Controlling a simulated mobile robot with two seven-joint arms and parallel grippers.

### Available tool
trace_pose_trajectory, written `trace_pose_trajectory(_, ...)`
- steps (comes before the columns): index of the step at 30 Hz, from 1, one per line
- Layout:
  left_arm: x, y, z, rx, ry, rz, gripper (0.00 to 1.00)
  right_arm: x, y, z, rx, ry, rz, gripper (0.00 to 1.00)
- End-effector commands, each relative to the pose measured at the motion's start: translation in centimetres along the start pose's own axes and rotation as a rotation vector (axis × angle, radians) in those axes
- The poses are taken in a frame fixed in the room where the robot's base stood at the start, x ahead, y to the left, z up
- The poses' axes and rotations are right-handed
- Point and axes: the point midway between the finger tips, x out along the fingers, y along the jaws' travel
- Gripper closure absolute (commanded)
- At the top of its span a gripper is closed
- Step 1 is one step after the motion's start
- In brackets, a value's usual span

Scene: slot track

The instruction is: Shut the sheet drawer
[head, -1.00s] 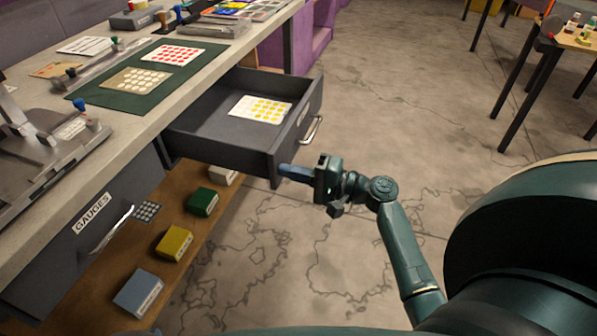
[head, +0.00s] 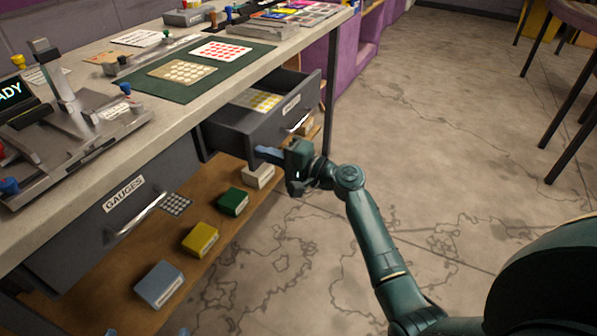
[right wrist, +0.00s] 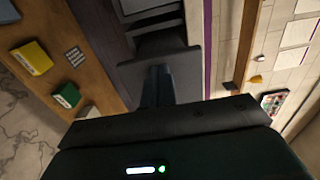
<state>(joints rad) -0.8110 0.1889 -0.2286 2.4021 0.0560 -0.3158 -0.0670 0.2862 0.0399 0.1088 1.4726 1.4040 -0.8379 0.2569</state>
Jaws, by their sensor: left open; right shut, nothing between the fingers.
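The sheet drawer (head: 262,130) is grey and stands partly out from under the bench top. A white sheet with yellow dots (head: 260,100) lies inside, partly hidden by the drawer front. The drawer's metal handle (head: 299,124) is on its front. My right gripper (head: 262,153) is shut and empty, with its blue fingertips at the lower near corner of the drawer front. In the right wrist view the fingers (right wrist: 157,85) meet the drawer front (right wrist: 190,75). Of my left gripper (head: 146,332), only blue fingertips show, apart, at the bottom edge.
A closed drawer labelled GAUGES (head: 125,195) is nearer. A shelf (head: 115,265) below holds several coloured boxes. The bench top (head: 165,115) carries a green mat (head: 165,87) with two dotted sheets, and a metal fixture (head: 75,135).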

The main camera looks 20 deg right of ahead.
Motion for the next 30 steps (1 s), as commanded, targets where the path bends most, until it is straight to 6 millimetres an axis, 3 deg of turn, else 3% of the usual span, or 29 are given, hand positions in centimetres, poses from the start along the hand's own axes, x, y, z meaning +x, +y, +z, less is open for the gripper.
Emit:
trace_pose_trajectory(3, 1.3, 0.5, 2.0, 0.041, -0.014, 0.022, 0.03, 3.5, 0.4, 0.0, -0.001, -0.002, -0.004, 1.0)
trace_pose_trajectory(9, 2.8, 1.2, 4.3, 0.104, -0.04, 0.048, 0.03, 8.0, 0.5, 0.0, 0.0, -0.001, -0.003, 1.0)
trace_pose_trajectory(15, 3.8, 1.2, 3.8, 0.157, 0.085, 0.044, 0.03, 11.2, 0.4, 0.0, 0.0, 0.0, -0.001, 1.0)
trace_pose_trajectory(21, 4.0, 1.3, 3.3, 0.176, 0.157, 0.041, 0.03, 12.7, 0.2, 0.0, 0.0, -0.001, 0.001, 1.0)
trace_pose_trajectory(30, 3.9, 1.4, 3.0, 0.179, 0.178, 0.04, 0.03, 13.3, -0.2, 0.0, -0.001, 0.003, -0.003, 1.0)
